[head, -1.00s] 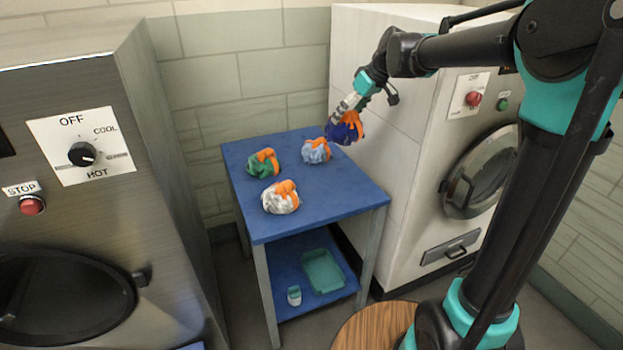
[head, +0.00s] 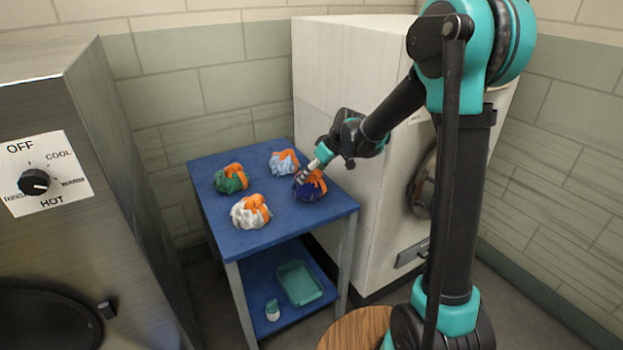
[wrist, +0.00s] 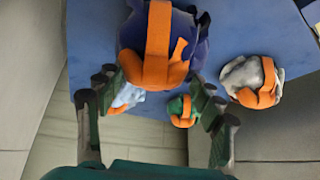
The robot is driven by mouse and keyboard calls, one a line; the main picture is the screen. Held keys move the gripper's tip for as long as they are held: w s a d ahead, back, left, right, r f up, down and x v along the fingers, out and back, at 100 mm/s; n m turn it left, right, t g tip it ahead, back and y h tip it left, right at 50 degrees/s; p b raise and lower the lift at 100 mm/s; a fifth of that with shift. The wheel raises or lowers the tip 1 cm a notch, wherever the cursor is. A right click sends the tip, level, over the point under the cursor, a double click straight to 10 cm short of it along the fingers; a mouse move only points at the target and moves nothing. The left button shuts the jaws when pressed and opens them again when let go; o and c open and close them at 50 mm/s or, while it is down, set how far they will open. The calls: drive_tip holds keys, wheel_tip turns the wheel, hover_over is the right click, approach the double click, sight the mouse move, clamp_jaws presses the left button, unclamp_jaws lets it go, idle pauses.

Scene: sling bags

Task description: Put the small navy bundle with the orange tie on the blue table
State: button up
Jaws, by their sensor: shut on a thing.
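The small navy bundle with the orange tie (head: 310,192) is at the right side of the blue table's top (head: 266,232). It is at or just above the surface; I cannot tell whether it touches. My gripper (head: 308,172) reaches it from the upper right and is shut on it. In the wrist view the navy bundle (wrist: 188,42) fills the space beyond the fingertips (wrist: 155,82), its orange tie facing the camera. The gripper hides part of it in the head view.
A green bundle (head: 228,181), a white bundle (head: 244,213) and a light blue bundle (head: 283,166), all orange-tied, stand on the table. A white machine (head: 345,130) rises close on the right. The lower shelf holds a teal tray (head: 299,284) and a small container (head: 272,309).

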drive_tip(key=shift+f, duration=0.95)
drive_tip(key=o, duration=1.7)
drive_tip(key=v, duration=1.2)
drive_tip(key=s+d+f+m+h, duration=0.1)
drive_tip(key=s+d+f+m, duration=0.2)
drive_tip(key=s+d, duration=0.3)
drive_tip(key=s+d+f+m+h, duration=0.2)
drive_tip(key=s+d+f+m, duration=0.2)
drive_tip(key=s, duration=0.6)
drive_tip(key=s+d+f+m+t+h, duration=0.1)
drive_tip(key=s+d+f+m+h, duration=0.1)
drive_tip(key=s+d+f, duration=0.5)
drive_tip(key=shift+s+d+m, duration=0.4)
drive_tip(key=shift+s+d, duration=0.1)
drive_tip(key=shift+d, duration=0.25)
drive_tip(key=shift+s+d+m, duration=0.4)
drive_tip(key=shift+s+d, duration=0.1)
drive_tip(key=shift+d, duration=0.25)
